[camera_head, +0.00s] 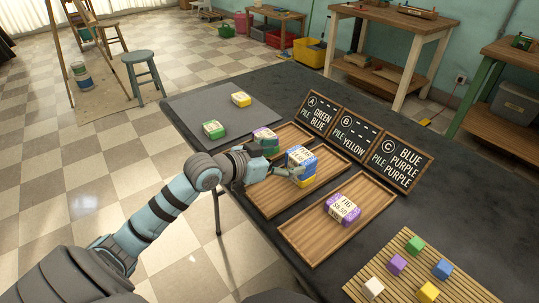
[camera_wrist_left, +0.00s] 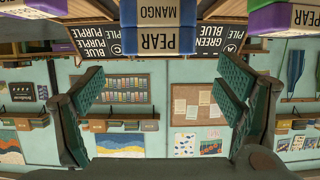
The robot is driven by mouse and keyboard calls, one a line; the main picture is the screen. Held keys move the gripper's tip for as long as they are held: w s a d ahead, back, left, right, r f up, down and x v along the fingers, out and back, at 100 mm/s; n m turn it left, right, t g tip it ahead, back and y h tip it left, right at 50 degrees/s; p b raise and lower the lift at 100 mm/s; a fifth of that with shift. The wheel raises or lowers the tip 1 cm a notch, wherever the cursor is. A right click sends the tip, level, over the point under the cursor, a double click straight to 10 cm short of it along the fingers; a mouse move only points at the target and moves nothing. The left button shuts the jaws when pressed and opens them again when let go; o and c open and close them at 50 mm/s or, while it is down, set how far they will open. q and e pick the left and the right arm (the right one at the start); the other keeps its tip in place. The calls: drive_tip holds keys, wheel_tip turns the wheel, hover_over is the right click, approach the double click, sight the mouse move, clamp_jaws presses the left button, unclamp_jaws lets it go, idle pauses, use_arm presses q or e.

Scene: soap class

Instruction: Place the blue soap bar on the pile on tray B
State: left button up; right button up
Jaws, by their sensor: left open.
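In the left wrist view, which is upside down, the blue bar (camera_wrist_left: 158,46) shows at the top centre, beyond my spread fingers (camera_wrist_left: 160,95). A gap shows between the fingers and the bar, so my left gripper is open and empty. My right gripper is not in view.
Tray A (camera_head: 292,132) holds a purple bar (camera_head: 266,133) on a green one. Tray C (camera_head: 311,246) holds a purple bar (camera_head: 342,209). Loose green (camera_head: 213,130) and yellow (camera_head: 241,99) bars lie on a grey mat (camera_head: 208,106). Signs (camera_head: 352,134) stand behind the trays.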

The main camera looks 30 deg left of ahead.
use_arm(q)
drive_tip(key=p+v, duration=0.3)
drive_tip(key=v, duration=0.4)
drive_tip(key=shift+p, duration=0.4)
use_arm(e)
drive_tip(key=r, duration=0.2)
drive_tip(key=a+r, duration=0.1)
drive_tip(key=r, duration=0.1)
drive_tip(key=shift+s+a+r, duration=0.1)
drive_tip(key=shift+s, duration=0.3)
use_arm(q)
drive_tip(key=shift+d, duration=0.1)
